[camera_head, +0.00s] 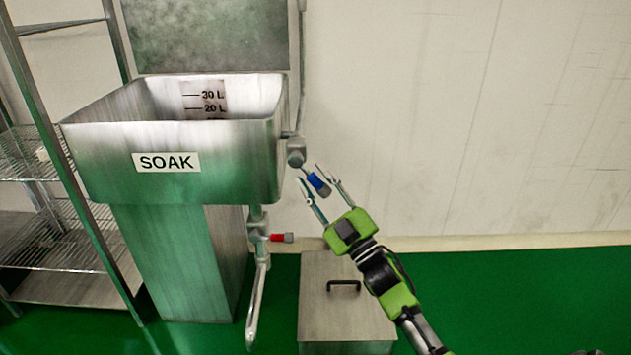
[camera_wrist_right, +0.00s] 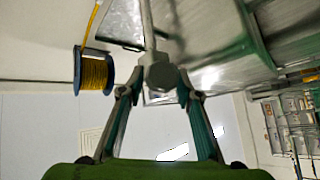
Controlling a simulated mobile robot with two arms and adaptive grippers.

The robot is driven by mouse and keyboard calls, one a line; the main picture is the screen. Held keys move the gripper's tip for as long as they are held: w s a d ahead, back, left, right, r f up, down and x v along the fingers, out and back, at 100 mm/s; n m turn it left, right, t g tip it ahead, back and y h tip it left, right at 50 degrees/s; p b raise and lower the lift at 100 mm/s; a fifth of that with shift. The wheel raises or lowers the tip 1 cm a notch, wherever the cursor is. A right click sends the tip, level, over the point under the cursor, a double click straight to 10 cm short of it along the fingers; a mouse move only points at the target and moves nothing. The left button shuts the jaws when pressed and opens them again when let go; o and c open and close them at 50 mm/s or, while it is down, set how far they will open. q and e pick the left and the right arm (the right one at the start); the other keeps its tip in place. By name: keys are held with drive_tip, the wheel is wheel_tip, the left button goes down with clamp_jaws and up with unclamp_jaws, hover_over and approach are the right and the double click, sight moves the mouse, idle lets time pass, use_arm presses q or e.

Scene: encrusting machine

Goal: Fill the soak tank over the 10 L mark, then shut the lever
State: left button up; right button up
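The steel soak tank (camera_head: 225,165) stands at the left with a SOAK label on its front. Its inside scale (camera_head: 207,97) shows 30 L and 20 L; the front wall hides the part below, and I cannot see a water surface. A valve (camera_head: 296,150) with a blue-gripped lever (camera_head: 318,184) sits on the pipe at the tank's right; the lever slants down to the right. My right gripper (camera_head: 309,174) is open with its fingers on either side of the lever; contact is unclear. In the right wrist view the valve body (camera_wrist_right: 158,73) shows between the fingertips (camera_wrist_right: 159,90). My left gripper is out of view.
A red-handled valve (camera_head: 283,237) and drain spout (camera_head: 257,295) are below the tank. A steel box with a black handle (camera_head: 343,285) stands on the floor under my right arm. Wire shelving (camera_head: 65,255) is at the left. A yellow hose reel (camera_wrist_right: 93,72) shows in the wrist view.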

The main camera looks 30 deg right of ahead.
drive_tip(key=v, duration=1.2)
idle(6.8)
